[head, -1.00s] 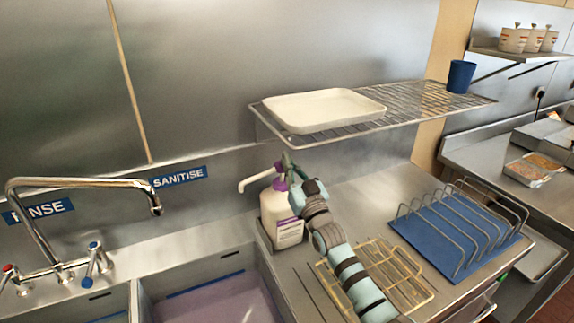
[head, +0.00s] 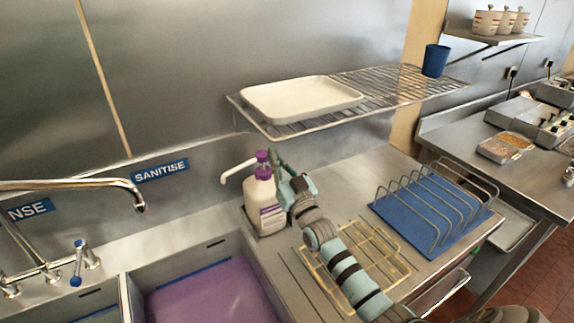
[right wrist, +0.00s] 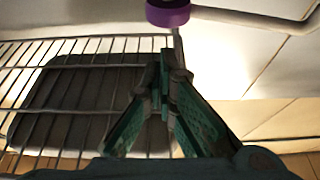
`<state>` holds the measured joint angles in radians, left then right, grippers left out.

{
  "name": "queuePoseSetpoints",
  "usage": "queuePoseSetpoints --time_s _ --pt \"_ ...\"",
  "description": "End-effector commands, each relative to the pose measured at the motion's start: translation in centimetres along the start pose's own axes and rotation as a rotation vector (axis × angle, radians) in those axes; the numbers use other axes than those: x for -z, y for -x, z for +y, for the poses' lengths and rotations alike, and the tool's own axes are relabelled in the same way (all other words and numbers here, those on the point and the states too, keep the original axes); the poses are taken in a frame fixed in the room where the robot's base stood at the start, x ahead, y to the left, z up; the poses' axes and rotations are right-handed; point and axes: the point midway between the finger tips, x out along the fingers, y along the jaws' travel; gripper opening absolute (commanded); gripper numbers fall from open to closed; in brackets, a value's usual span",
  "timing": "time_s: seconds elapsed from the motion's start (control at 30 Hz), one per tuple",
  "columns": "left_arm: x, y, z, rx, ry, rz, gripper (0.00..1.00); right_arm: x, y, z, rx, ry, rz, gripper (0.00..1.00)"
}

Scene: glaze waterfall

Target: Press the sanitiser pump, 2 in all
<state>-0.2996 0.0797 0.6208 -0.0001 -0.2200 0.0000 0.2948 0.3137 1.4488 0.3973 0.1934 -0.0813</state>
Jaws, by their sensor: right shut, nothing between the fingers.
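The sanitiser bottle (head: 265,204) is white with a purple pump head (head: 262,157) and a white spout pointing left. It stands upright on the steel counter, right of the sink. My right gripper (head: 274,156) is shut and empty, its fingertips just right of the pump head at about its height. In the right wrist view, the shut fingertips (right wrist: 167,56) show just below the purple pump head (right wrist: 168,13) in the picture. I cannot tell whether they touch it. My left gripper is not in view.
A wire shelf (head: 385,90) with a white tray (head: 300,98) hangs above and behind my right gripper. A wire rack (head: 345,262) lies under my right forearm. A blue rack mat (head: 425,212) stands to the right. The sink (head: 205,300) and tap (head: 130,190) are at left.

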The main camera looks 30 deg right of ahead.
Motion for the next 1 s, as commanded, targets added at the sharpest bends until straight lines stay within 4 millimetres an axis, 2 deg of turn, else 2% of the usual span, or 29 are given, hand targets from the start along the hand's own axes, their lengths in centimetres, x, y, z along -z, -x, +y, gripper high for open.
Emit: queuePoseSetpoints --time_s 0.07,0.2,0.33,1.0 --pt "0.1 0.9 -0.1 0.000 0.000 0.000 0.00 0.2 1.9 0.0 0.001 0.000 -0.003 0.00" --pt "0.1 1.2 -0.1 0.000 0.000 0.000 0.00 0.1 4.7 0.0 0.000 0.000 0.001 0.00" --pt "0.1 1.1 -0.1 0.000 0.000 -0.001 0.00 0.0 6.2 0.0 0.000 0.000 0.003 0.00" --pt "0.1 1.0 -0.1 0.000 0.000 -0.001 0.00 0.0 6.7 0.0 0.000 0.000 0.005 0.00"
